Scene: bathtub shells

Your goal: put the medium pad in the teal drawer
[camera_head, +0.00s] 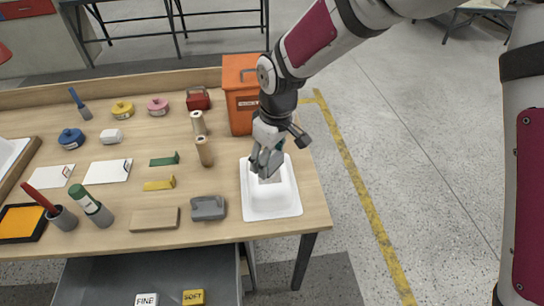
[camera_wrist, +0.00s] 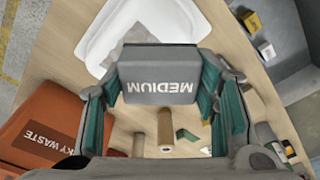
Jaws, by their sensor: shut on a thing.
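The medium pad (camera_wrist: 158,76) is a grey block with MEDIUM printed on it, between the two fingers of my gripper (camera_wrist: 160,92) in the wrist view. My gripper (camera_head: 266,163) is shut on it above the white tub shell (camera_head: 286,204) at the right end of the bench. In the head view the pad is mostly hidden by the gripper. An open drawer (camera_head: 100,278) under the bench front shows a grey inside. It holds a white FINE pad (camera_head: 146,299) and a yellow SOFT pad (camera_head: 193,297). The drawer's front is out of view, so its colour cannot be told.
An orange waste bin (camera_head: 241,95) stands behind the gripper. Cups with tools stand at the front left. Floor right of the bench is clear.

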